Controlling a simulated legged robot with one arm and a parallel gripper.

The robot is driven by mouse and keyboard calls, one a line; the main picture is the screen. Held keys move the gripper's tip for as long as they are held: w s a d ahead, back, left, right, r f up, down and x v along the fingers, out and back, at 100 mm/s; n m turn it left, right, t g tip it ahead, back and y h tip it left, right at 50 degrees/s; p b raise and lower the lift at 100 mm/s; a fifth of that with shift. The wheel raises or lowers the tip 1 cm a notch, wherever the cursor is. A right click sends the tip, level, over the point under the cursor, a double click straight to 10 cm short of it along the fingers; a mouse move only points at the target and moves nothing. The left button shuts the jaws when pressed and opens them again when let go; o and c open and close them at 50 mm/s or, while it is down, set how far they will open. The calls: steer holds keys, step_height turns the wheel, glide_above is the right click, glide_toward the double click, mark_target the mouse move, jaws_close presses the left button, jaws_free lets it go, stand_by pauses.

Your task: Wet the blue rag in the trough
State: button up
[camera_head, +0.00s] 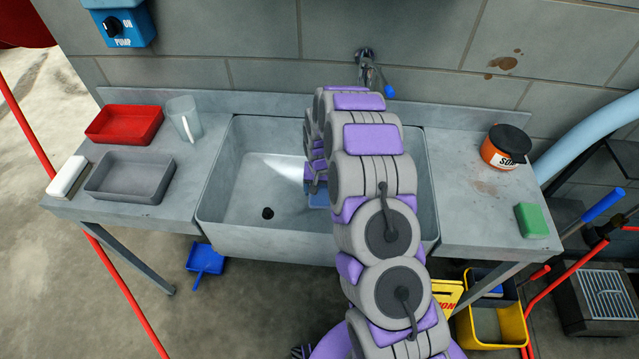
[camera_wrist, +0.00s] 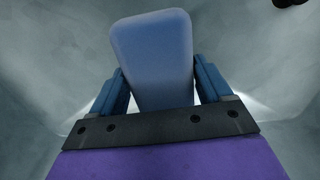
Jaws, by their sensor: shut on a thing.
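The trough (camera_head: 240,215) is a grey basin set in the counter, with a dark drain hole in its floor. My arm reaches over its front edge, and my gripper (camera_head: 312,182) is down inside it. A small part of the blue rag (camera_head: 319,198) shows beside my arm in the head view; the rest is hidden behind the arm. In the wrist view the blue rag (camera_wrist: 158,55) is a rounded block shape between the two blue fingers of my gripper (camera_wrist: 165,85), which is shut on it. Pale grey trough walls surround it. I cannot tell whether the rag touches the trough floor.
A tap (camera_head: 367,70) is on the wall behind the trough. A red tray (camera_head: 124,124), a clear jug (camera_head: 184,118), a grey tray (camera_head: 130,177) and a white block (camera_head: 67,176) are on the left counter. An orange tub (camera_head: 505,148) and a green sponge (camera_head: 531,220) are on the right.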

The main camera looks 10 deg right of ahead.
mark_target(321, 197)
step_height(321, 197, down, 2)
steer(key=shift+d+f, duration=0.15)
steer(key=shift+f, duration=1.15)
step_height(321, 197, up, 22)
steer(key=p, duration=0.6)
steer(key=shift+p, duration=0.35)
stand_by(1.3)
steer(key=shift+r, duration=0.15)
stand_by(1.8)
steer(key=shift+r+p, duration=0.65)
steer(key=shift+r, duration=1.3)
